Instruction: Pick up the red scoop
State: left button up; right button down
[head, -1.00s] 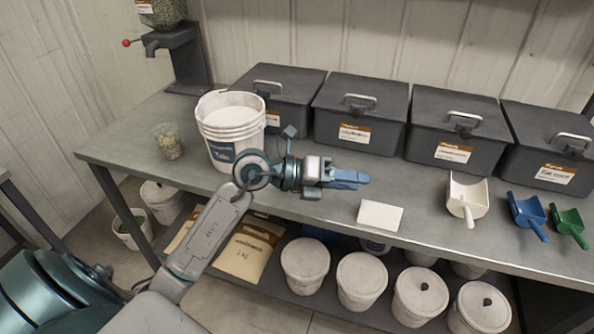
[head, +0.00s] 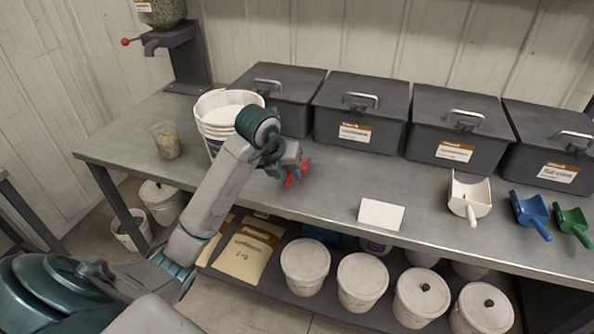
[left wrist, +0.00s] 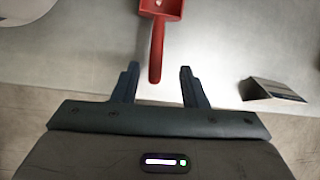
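The red scoop (head: 303,166) lies on the grey bench to the right of the white bucket, partly hidden by my left gripper (head: 291,164) in the head view. In the left wrist view the red scoop (left wrist: 158,44) has its bowl at the top edge and its handle pointing toward my gripper. My left gripper (left wrist: 159,82) is open and empty there. The handle's end shows between its two fingertips, with a gap on both sides. I cannot tell the exact height of the fingers over the bench. My right gripper is in neither view.
The white bucket (head: 215,140) stands close to my left arm, with a clear cup (head: 166,140) farther left. A white card (head: 381,214) stands to the right. White (head: 469,197), blue (head: 530,214) and green (head: 573,225) scoops lie farther right. Dark lidded bins (head: 360,113) line the back.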

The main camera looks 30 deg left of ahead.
aim_at(289, 177)
pick_arm(q)
jog(key=shift+a+p+x, duration=0.2)
jog(key=shift+p+x, duration=0.2)
jog(key=shift+x, duration=0.95)
jog(key=shift+a+p+x, duration=0.2)
jog(key=shift+p+x, duration=0.2)
jog(key=shift+x, duration=0.95)
jog(key=shift+w+r, duration=0.1)
jog(key=shift+w, duration=0.05)
grip_shut()
